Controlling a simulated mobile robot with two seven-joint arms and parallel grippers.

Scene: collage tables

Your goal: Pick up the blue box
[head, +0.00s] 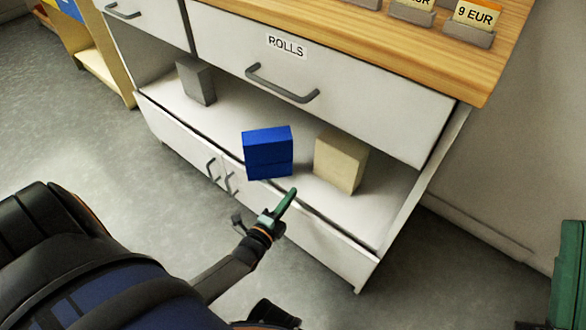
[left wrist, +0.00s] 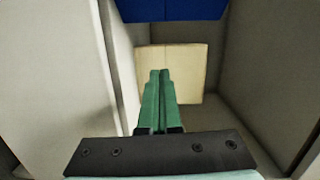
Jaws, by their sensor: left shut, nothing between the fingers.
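The blue box (head: 268,152) stands on the open shelf under the drawers, close to the shelf's front edge. In the left wrist view only part of the blue box (left wrist: 170,9) shows, cut off by the top edge. My left gripper (head: 293,192) is shut and empty, with its green fingertips just below and right of the blue box in the head view. The closed fingers (left wrist: 160,73) point toward the beige box in the left wrist view. Whether they touch anything cannot be told. My right gripper is not clearly in view.
A beige box (head: 340,160) stands right of the blue box, and a grey box (head: 196,81) stands farther left on the shelf (head: 225,125). A ROLLS drawer (head: 320,70) with a handle is above. A green object (head: 568,275) is at the right edge.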

